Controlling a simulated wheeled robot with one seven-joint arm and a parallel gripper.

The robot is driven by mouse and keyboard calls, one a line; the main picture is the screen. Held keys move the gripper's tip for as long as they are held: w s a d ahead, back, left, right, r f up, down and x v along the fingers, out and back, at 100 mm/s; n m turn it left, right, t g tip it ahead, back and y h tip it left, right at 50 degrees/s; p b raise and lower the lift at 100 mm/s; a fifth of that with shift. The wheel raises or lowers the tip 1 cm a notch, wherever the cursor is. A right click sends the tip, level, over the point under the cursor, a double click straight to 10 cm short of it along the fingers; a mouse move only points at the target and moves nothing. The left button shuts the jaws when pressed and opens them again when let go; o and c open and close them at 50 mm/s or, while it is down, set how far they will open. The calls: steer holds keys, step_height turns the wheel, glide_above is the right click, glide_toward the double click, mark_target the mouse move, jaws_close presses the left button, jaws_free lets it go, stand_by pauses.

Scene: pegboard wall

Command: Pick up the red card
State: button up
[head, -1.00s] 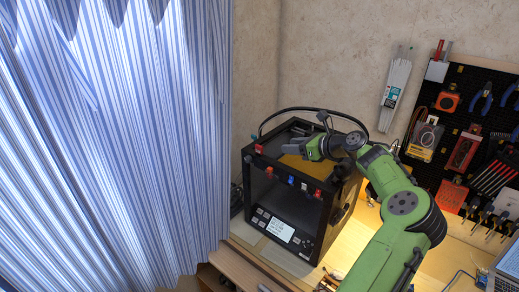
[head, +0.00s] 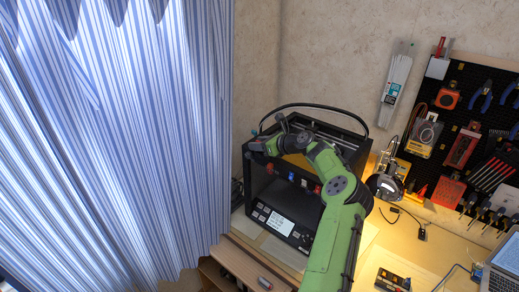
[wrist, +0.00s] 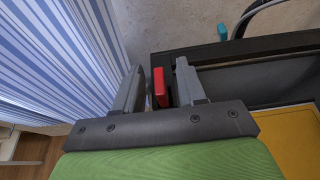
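The red card (wrist: 160,88) stands upright at the edge of the black printer (wrist: 240,48) in the wrist view. My gripper (wrist: 158,68) is open, with one finger on each side of the card. The card sits closer to the right finger, and a gap shows on its left. In the head view my gripper (head: 256,146) is at the left front top corner of the printer, and it hides the card there.
Small coloured pieces line the printer's front top edge, including a red one (head: 317,190). A black cable (head: 322,106) arches over the printer. A striped curtain (head: 130,140) hangs close on the left. A pegboard (head: 470,130) with tools is at the right.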

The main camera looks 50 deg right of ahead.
jaws_close()
